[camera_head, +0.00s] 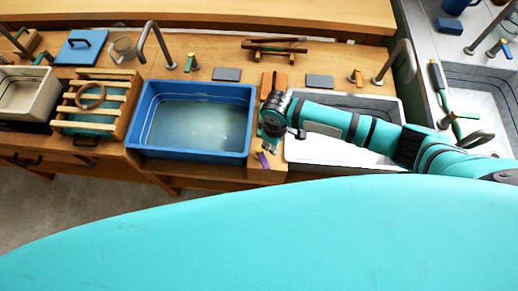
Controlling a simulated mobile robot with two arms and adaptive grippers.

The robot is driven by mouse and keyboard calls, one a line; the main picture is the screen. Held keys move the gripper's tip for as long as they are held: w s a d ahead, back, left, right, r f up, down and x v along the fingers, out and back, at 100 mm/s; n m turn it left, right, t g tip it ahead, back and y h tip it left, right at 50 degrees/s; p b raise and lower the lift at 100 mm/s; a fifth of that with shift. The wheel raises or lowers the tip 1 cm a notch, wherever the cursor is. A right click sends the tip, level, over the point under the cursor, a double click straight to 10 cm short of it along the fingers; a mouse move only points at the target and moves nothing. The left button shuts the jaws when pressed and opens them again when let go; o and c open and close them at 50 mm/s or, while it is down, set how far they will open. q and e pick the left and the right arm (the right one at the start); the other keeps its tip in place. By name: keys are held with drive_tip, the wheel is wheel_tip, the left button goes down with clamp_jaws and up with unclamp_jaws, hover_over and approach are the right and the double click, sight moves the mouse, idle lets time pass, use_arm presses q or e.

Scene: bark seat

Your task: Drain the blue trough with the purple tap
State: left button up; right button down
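The blue trough (190,154) stands in the wooden counter, left of the middle. Greenish, cloudy water (196,125) lies in it. The purple tap (263,160) is a small purple handle on the wooden front just right of the trough's lower right corner. My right arm comes in from the right, and my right gripper (269,146) points down just above the purple tap. The fingers are small and dark here, so I cannot tell whether they are open or touch the tap. My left gripper is not in view.
A white basin (330,151) lies right of the purple tap, partly under my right arm. A green tap (190,62) and an orange tap (355,76) stand behind the basins. A slatted wooden rack (118,108) is left of the blue trough. A metal sink (480,90) is at far right.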

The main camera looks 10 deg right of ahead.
drive_tip(key=s+a+p, duration=0.2)
drive_tip(key=s+a, duration=0.1)
drive_tip(key=a, duration=0.4)
drive_tip(key=shift+a, duration=0.3)
drive_tip(key=shift+f, duration=0.1)
wheel_tip(320, 180, down, 4)
drive_tip(key=shift+r+b, duration=0.1)
drive_tip(key=shift+b, duration=0.9)
drive_tip(key=shift+d, duration=0.1)
idle(5.1)
